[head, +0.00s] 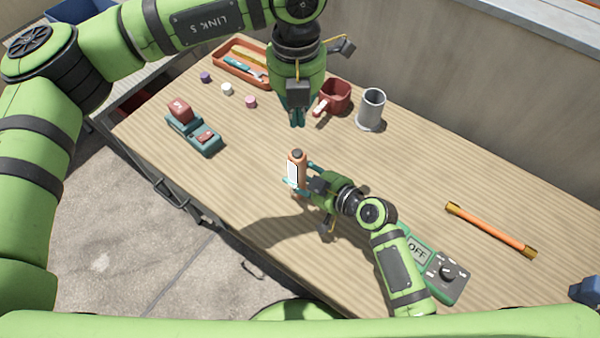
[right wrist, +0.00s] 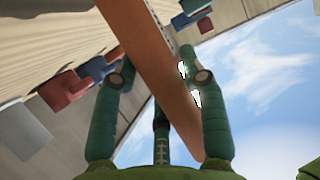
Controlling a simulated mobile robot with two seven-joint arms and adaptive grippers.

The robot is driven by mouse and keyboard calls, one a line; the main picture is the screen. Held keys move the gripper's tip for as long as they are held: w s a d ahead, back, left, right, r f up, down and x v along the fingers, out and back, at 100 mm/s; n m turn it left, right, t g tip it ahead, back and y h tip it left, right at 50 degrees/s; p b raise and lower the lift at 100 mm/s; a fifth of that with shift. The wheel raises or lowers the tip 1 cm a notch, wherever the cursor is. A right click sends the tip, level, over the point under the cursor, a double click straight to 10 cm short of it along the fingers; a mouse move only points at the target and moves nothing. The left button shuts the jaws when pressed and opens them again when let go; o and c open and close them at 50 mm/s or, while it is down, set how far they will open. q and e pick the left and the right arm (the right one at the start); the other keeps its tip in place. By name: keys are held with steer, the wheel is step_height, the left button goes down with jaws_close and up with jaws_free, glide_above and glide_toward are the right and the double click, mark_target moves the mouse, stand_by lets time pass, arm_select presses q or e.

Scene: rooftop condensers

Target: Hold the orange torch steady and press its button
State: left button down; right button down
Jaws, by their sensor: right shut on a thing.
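The orange torch (head: 297,160) stands roughly upright near the table's front edge, with a dark round top and a white patch on its side. My right gripper (head: 300,177) is shut on it from the right. I cannot make out the button clearly, or whether the torch's base touches the table. My left gripper (head: 297,121) points down above and behind the torch, its fingertips close together and empty, apart from the torch.
A wooden table (head: 400,170) carries a green-grey block with red parts (head: 193,132), small caps (head: 227,89), an orange tray (head: 243,62), a red mug (head: 335,96), a grey cup (head: 371,108), an orange rod (head: 490,229) and a meter reading OFF (head: 446,270).

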mark_target(293, 153)
steer(key=shift+f, duration=0.15)
steer(key=shift+s, duration=0.1)
arm_select(q)
steer(key=shift+a+f+n+t+h, duration=0.15)
steer(key=shift+f+n+t+h, duration=0.6)
steer(key=shift+f+h, duration=0.55)
steer(key=shift+a+f+n+t+h, duration=0.2)
steer(key=shift+f+n+t+h, duration=0.3)
steer(key=shift+f+t+h, duration=0.7)
steer(key=shift+a+f+n+t+h, duration=0.15)
steer(key=shift+f+n+t+h, duration=0.5)
steer(key=shift+f+h, duration=0.8)
steer(key=shift+f, duration=0.15)
